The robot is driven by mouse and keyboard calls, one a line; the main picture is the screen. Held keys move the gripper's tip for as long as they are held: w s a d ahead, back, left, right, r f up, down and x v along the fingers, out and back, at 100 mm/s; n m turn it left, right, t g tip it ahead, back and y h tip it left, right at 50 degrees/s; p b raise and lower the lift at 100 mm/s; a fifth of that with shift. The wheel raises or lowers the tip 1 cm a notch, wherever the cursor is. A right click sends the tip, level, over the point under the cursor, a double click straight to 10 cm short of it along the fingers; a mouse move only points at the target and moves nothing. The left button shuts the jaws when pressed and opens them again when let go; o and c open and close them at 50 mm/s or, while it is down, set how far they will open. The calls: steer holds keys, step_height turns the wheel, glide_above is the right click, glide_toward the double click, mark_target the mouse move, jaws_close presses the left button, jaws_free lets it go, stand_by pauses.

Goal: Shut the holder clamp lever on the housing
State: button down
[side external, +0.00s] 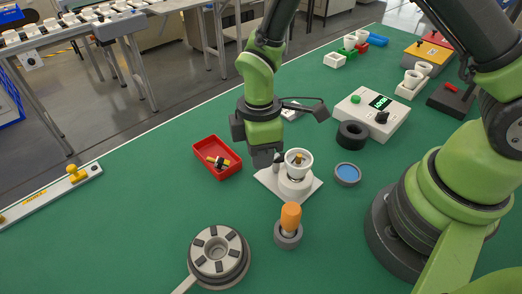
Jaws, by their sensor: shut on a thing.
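The holder is a white round housing (296,184) on a white square base plate, with a white cup on top and a small brass-coloured piece inside it. My gripper (266,160) points down at the housing's left side, close against it. Its dark fingers are shut on the small dark clamp lever (277,160) beside the cup. The fingers cover much of the lever, so its exact angle is hard to tell.
A red tray (200,145) with small parts lies left. An orange-handled tool (290,216) stands in front in a grey ring. A blue-topped round dish (347,174), black ring (352,135) and tester box (371,115) are right. A grey round fixture (217,253) is at front left.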

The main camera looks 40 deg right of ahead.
steer(key=m, duration=0.2)
steer(key=w+m, duration=0.2)
steer(key=m, duration=0.1)
steer(key=shift+d+m, duration=0.3)
steer(key=shift+d, duration=0.05)
steer(key=m, duration=0.1)
steer(key=w+m, duration=0.1)
steer(key=m, duration=0.1)
steer(key=shift+d, duration=0.4)
steer(key=shift+w+d+m+t, duration=0.1)
steer(key=shift+d+m+t, duration=0.1)
steer(key=shift+m, duration=0.5)
steer(key=shift+w+d+m+t, duration=0.1)
steer(key=shift+d+m, duration=0.1)
steer(key=shift+m, duration=0.5)
steer(key=c, duration=1)
jaws_free()
steer(key=shift+r, duration=0.1)
steer(key=r, duration=0.9)
steer(key=shift+d+r, duration=0.25)
steer(key=shift+r, duration=0.15)
